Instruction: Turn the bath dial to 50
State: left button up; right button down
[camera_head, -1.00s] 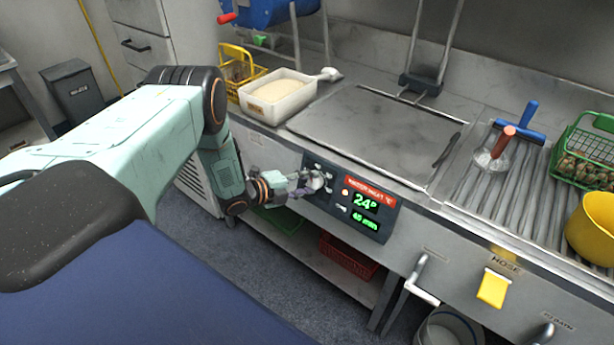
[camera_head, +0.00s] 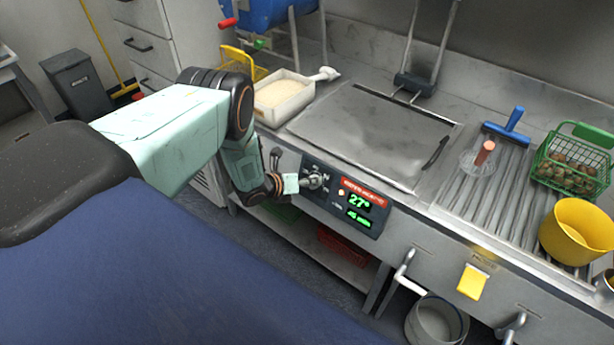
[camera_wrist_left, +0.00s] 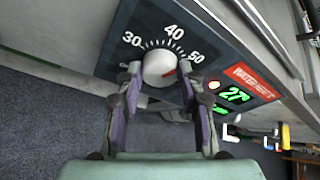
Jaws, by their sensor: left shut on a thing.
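The bath dial (camera_head: 314,181) is a pale round knob on the dark control panel at the front of the bath. In the left wrist view the dial (camera_wrist_left: 159,68) has 30, 40 and 50 printed around it. A red mark on the knob lies on its right side, toward the 50 side; its exact reading is hard to tell. My left gripper (camera_head: 304,183) is shut on the dial, its fingers on either side of the knob in the left wrist view (camera_wrist_left: 160,80). The green display (camera_head: 359,203) reads about 27°. My right gripper is not in view.
The metal bath lid (camera_head: 370,135) lies behind the panel, with a white tub (camera_head: 284,108) at its left. A green basket (camera_head: 575,165) and a yellow bowl (camera_head: 578,232) stand at the right. A yellow tag (camera_head: 472,282) hangs on the front.

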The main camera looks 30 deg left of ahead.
pick_arm(q)
jog(key=shift+d+m+y+p, duration=0.2)
jog(key=shift+m+y+p, duration=0.6)
jog(key=shift+m+p, duration=1)
jog(key=shift+m, duration=0.3)
jog(key=o, duration=1.2)
jog(key=shift+c, duration=0.2)
jog(key=shift+s+r, duration=0.1)
jog(key=shift+r, duration=0.05)
jog(key=v, duration=0.7)
jog(key=shift+s, duration=0.1)
